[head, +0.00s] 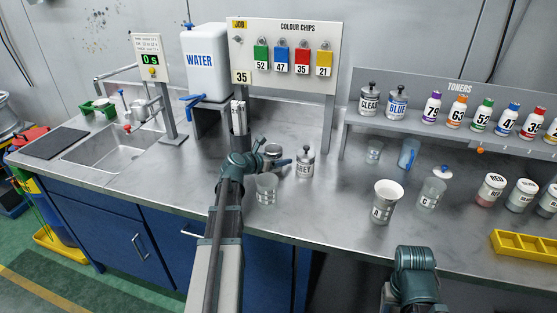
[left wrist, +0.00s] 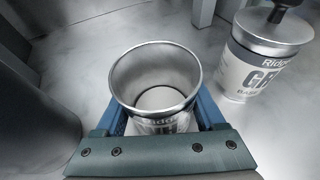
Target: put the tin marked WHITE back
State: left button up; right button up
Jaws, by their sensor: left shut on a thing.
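My left gripper (head: 276,162) is shut on an open-topped metal tin (head: 272,151) at the middle of the counter. In the left wrist view the tin (left wrist: 150,75) sits upright between the blue fingers (left wrist: 209,108) with no lid on, and its inside shows. Its label is mostly hidden, so the word WHITE cannot be read. A lidded tin marked GREY (head: 305,163) stands just right of the held tin; it also shows in the left wrist view (left wrist: 262,70). Tins marked CLEAR (head: 370,101) and BLUE (head: 397,104) stand on the toner shelf.
A clear cup (head: 266,190) stands in front of the held tin. Further cups (head: 387,203) (head: 430,192) stand to the right, near a yellow tray (head: 525,245). The WATER tank (head: 206,62) and chip board (head: 286,50) are behind. The sink (head: 107,145) is at the left.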

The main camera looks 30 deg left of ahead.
pick_arm(q)
jog(key=o, duration=1.6)
jog(key=shift+r+p, duration=0.15)
jog(key=shift+p, duration=0.15)
jog(key=p+v, duration=0.4)
jog(key=v, duration=0.6)
jog(key=shift+s+r, duration=0.15)
jog(key=shift+s, duration=0.1)
jog(key=shift+s+a+r, duration=0.15)
jog(key=shift+s+r, duration=0.05)
jog(key=shift+s, duration=0.5)
jog(key=shift+p, duration=0.3)
